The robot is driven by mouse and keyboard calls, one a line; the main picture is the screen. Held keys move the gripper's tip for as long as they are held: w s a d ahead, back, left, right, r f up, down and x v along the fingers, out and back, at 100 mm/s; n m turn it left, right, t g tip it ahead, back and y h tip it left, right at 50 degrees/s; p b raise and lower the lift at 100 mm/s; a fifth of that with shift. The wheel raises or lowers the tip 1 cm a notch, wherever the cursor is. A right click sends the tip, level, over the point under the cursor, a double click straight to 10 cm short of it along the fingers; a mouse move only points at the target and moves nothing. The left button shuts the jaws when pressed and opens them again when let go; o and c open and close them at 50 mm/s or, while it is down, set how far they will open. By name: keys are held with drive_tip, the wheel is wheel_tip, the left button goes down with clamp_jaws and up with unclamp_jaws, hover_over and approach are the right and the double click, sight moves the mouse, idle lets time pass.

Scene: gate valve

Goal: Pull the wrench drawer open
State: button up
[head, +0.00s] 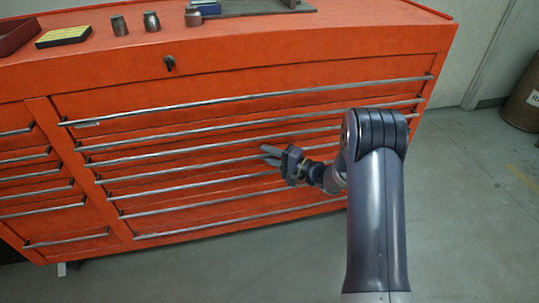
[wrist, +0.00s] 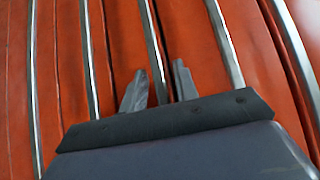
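The orange tool chest (head: 300,77) has a wide stack of drawers, each with a long silver bar handle. I cannot tell which is the wrench drawer; a small label (head: 88,124) on the top drawer is too small to read. My gripper (head: 268,154) is in front of the middle drawers, its fingertips close to a middle handle (head: 180,167). In the wrist view my gripper (wrist: 159,82) is open, with a handle bar (wrist: 152,40) running between its two fingers. I cannot tell whether either finger touches the bar. The wide drawers look shut.
Narrower drawers (head: 38,175) fill the chest's left side. On top stand metal sockets (head: 152,21), a yellow-black box (head: 63,36) and a dark red tray (head: 16,34). A brown drum (head: 522,103) stands at the far right. The grey floor (head: 460,210) at right is clear.

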clamp_jaws()
idle(0.4)
